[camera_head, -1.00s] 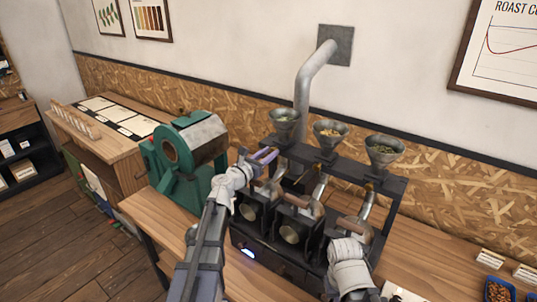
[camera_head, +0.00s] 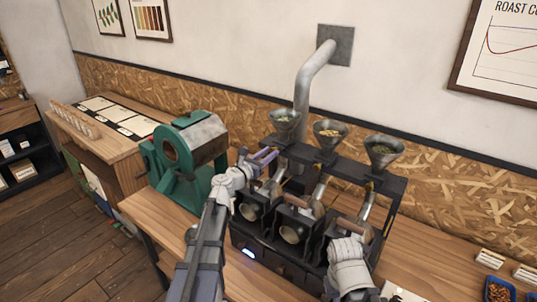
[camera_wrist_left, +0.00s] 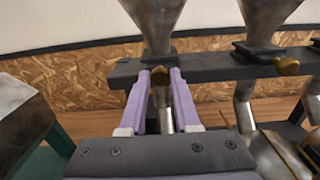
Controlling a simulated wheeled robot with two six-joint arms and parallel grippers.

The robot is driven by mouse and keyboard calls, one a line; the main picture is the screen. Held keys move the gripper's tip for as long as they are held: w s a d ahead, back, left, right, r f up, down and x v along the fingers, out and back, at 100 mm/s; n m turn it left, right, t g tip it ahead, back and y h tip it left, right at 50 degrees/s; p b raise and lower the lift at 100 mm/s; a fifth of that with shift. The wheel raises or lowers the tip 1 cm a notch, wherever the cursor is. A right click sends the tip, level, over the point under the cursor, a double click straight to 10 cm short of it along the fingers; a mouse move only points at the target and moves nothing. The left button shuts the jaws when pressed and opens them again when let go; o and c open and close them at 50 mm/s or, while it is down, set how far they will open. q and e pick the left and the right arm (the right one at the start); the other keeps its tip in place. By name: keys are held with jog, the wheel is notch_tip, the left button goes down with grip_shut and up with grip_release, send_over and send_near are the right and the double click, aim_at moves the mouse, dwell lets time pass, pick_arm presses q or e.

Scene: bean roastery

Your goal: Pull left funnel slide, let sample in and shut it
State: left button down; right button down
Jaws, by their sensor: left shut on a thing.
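The left funnel (camera_head: 285,120) holds greenish beans and stands at the left end of the dark rack above the roaster. It also shows in the left wrist view (camera_wrist_left: 156,22), with the dark rack bar (camera_wrist_left: 220,66) below it. My left gripper (camera_head: 268,154) is at the rack just under this funnel. In the left wrist view its purple fingers (camera_wrist_left: 160,78) are closed around the brass knob (camera_wrist_left: 160,75) of the left slide. How far the slide is out cannot be told. My right gripper (camera_head: 350,242) is by the right drum; its fingers are not clear.
The middle funnel (camera_head: 330,133) and right funnel (camera_head: 384,151) also hold beans. Below are drums with wooden handles (camera_head: 299,202). A green machine (camera_head: 188,158) stands at left.

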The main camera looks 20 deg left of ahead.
pick_arm(q)
jog(key=shift+s, duration=0.1)
jog(key=v, duration=0.3)
jog(key=shift+s+a, duration=0.1)
jog(key=shift+s, duration=0.05)
jog(key=c, duration=0.6)
grip_release()
jog(key=shift+c, duration=0.2)
jog(key=v, duration=0.7)
jog(key=shift+s, duration=0.3)
jog(key=shift+a, duration=0.1)
dwell(0.7)
